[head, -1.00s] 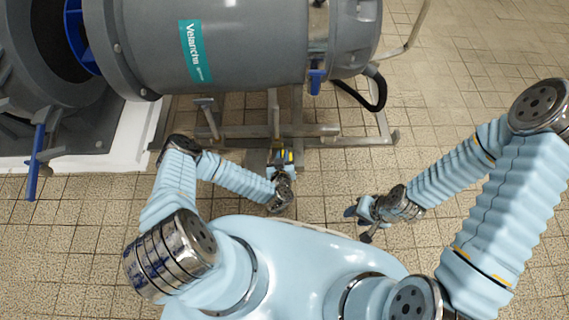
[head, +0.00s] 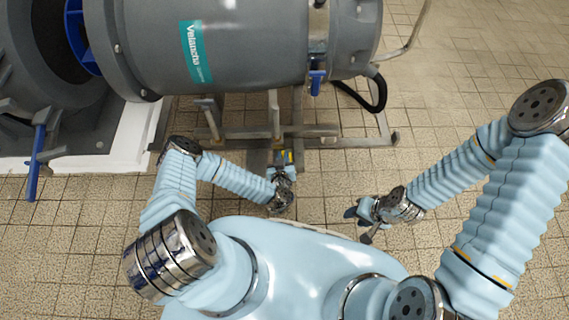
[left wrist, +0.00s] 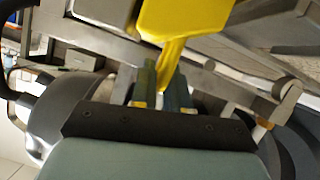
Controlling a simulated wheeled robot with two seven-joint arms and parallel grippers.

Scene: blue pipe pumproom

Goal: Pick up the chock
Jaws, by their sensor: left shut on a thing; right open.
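The chock (left wrist: 185,20) is yellow, with a broad body and a narrow stem, and fills the top middle of the left wrist view. Its stem runs down between the two fingers of my left gripper (left wrist: 162,92), which are shut on it. In the head view my left gripper (head: 282,165) is small, beside the steel frame under the big grey machine. Only a small patch of yellow shows there, and the chock's full shape is hidden. My right gripper (head: 358,224) is open and empty above the tiled floor, to the right of the left one.
The large grey machine (head: 255,55) spans the top of the head view on its steel frame (head: 340,142). A black hose (head: 372,100) and a blue lever (head: 317,82) hang at its right. A blue handle (head: 36,165) is at far left. Tiled floor is clear at right.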

